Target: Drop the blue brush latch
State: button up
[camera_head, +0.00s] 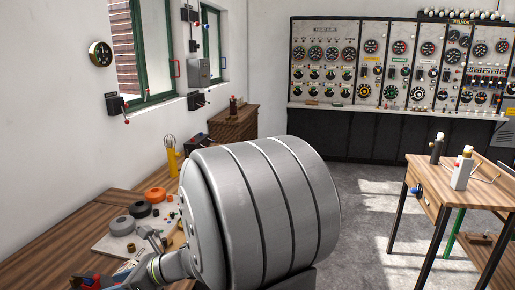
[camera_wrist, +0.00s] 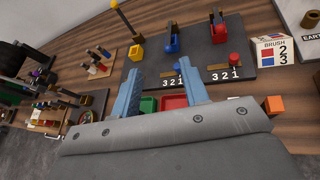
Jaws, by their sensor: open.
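In the wrist view, a blue part (camera_wrist: 173,44), which looks like the blue brush latch, stands on a dark board beyond my fingers with a dark stem above it. White numerals 3 2 1 are on the board near it. I cannot tell the latch's exact position. The latch is not recognisable in the head view.
A white BRUSH sign (camera_wrist: 284,48) stands right of the boards. Green (camera_wrist: 148,104) and red (camera_wrist: 173,101) trays show between my fingers. An orange block (camera_wrist: 275,105) lies to the right. Small parts crowd the left.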

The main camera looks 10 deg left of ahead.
jog(key=x, duration=1.7)
jog(key=f, duration=0.2)
jog(key=d+f, duration=0.1)
jog(key=f, duration=0.2)
jog(key=shift+d+f, duration=0.25)
jog(key=v, duration=1.8)
jog(key=w+a+r+n+g+h, duration=0.1)
jog(key=w+a+r+n+g, duration=0.1)
jog(key=a+r+n, duration=0.2)
jog(key=a+n, duration=0.1)
jog(key=n, duration=0.2)
jog(key=shift+w+a+g, duration=0.25)
jog(key=shift+w+g, duration=0.15)
jog(key=shift+r, duration=0.1)
